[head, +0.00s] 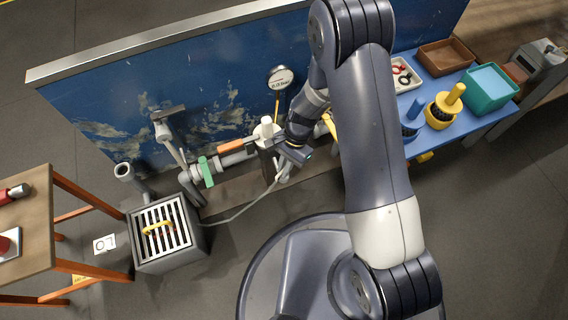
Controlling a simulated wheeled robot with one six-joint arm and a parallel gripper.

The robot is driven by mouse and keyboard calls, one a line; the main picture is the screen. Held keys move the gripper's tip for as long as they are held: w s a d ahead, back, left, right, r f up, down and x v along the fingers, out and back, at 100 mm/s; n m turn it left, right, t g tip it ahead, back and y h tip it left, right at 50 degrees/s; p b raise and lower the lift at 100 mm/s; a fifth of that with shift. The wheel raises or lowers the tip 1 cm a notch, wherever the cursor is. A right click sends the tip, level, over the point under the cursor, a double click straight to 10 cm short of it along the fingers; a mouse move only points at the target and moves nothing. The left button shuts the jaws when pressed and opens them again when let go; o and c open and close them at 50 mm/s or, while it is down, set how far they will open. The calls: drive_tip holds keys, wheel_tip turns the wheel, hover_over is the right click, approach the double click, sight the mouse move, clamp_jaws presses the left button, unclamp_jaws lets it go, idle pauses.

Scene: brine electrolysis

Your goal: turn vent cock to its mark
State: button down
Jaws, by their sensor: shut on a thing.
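My gripper (291,155) is at the pipe run in front of the blue panel, just right of the white-capped fitting. It is shut on a small light grey part (283,174), which appears to be the vent cock. A thin grey line runs from there down left toward the grated box. My gripper and arm hide much of the cock, and its mark cannot be made out. A green handle (206,172) and an orange handle (232,147) sit on the pipe to the left. The white-capped fitting (266,130) stands upright between them and my gripper.
A round gauge (280,78) stands above the pipe. A grated grey box (168,236) with a yellow handle is at lower left, beside a wooden table (32,221). The floor in front is clear.

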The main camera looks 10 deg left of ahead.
drive_tip(key=m, duration=0.2)
drive_tip(key=m+t+y, duration=0.1)
drive_tip(key=m, duration=0.2)
drive_tip(key=shift+d+t, duration=0.1)
drive_tip(key=shift+t, duration=0.2)
drive_tip(key=shift+m, duration=0.4)
drive_tip(key=c, duration=1.5)
unclamp_jaws()
drive_tip(key=shift+s, duration=0.1)
drive_tip(key=shift+r, duration=0.1)
drive_tip(key=p+v, duration=0.1)
drive_tip(key=v, duration=0.2)
drive_tip(key=p+v, duration=0.2)
drive_tip(key=v, duration=0.2)
drive_tip(key=p+v, duration=0.1)
drive_tip(key=v, duration=0.2)
drive_tip(key=shift+d+r+p, duration=0.25)
drive_tip(key=shift+d+p, duration=0.1)
drive_tip(key=shift+p, duration=0.05)
